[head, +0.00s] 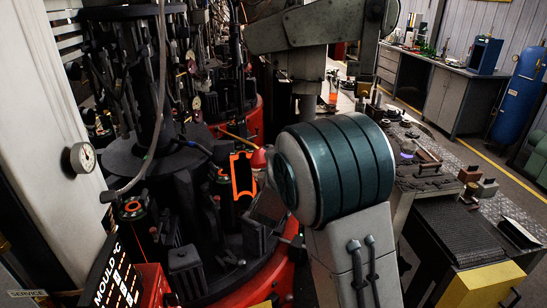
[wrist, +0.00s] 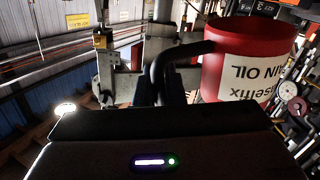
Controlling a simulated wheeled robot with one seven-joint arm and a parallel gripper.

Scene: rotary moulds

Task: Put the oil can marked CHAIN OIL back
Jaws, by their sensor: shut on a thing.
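The oil can (wrist: 245,62) is a red cylinder with a white label at the upper right of the wrist view. The label appears upside down and reads partly "IN OIL". The exact contact is partly hidden by the dark wrist housing. In the head view my arm hides the gripper. A small red rounded shape (head: 261,158) shows beside the arm there; I cannot tell if it is the can.
A rotary machine with a red base (head: 265,275) and black moulds fills the left and centre. An orange-edged mould (head: 242,176) stands near my arm. A cluttered bench (head: 425,180) lies to the right. A workbench (head: 440,85) and blue tank (head: 520,90) stand behind.

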